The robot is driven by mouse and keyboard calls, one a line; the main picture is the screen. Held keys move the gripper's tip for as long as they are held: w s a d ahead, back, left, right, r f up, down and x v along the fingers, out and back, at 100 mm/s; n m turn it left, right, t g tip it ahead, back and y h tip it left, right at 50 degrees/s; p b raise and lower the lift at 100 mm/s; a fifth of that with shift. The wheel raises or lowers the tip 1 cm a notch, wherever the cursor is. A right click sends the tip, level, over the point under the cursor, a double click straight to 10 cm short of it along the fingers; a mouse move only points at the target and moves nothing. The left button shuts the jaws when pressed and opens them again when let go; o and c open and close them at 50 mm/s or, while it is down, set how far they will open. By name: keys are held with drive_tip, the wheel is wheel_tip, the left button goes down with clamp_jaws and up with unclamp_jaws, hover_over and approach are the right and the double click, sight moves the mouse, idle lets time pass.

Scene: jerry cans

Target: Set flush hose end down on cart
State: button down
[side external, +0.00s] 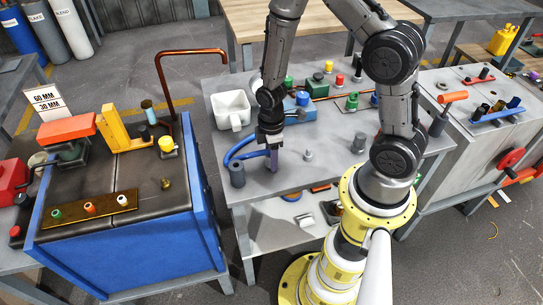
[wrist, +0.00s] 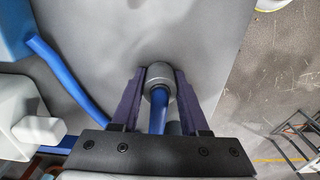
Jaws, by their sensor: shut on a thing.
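My gripper (side external: 272,168) points down over the near left part of the grey cart top (side external: 315,170). In the wrist view its dark purple fingers (wrist: 158,85) are shut on the flush hose end, a grey round fitting (wrist: 158,77) with blue hose (wrist: 158,115) leading back toward the wrist. The blue hose (side external: 232,150) bends in a loop left of my gripper in the side view. The held fitting is mostly hidden by the fingers there. I cannot tell whether it touches the cart top.
A grey cylinder (side external: 237,174) stands left of my gripper near the cart edge. A white bin (side external: 231,110) and a blue box (side external: 298,105) stand behind. Small metal fittings (side external: 308,155) stand to the right. A blue-sided bench (side external: 130,240) is left, across a gap.

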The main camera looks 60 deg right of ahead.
drive_tip(key=shift+c, duration=1.7)
unclamp_jaws()
wheel_tip(320, 180, up, 13)
drive_tip(key=shift+r, duration=0.2)
wheel_tip(320, 180, up, 12)
drive_tip(key=s+a+t, duration=0.1)
drive_tip(key=a+t, duration=0.1)
drive_tip(key=t, duration=0.2)
drive_tip(key=s+a+r+m, duration=0.1)
drive_tip(key=s+r+m, duration=0.1)
drive_tip(key=s+m, duration=0.2)
drive_tip(key=s+a+r+m+t, duration=0.1)
drive_tip(key=s+r+m, duration=0.1)
drive_tip(key=s+m, duration=0.3)
drive_tip(key=s, duration=0.3)
drive_tip(key=shift+r+t, duration=0.3)
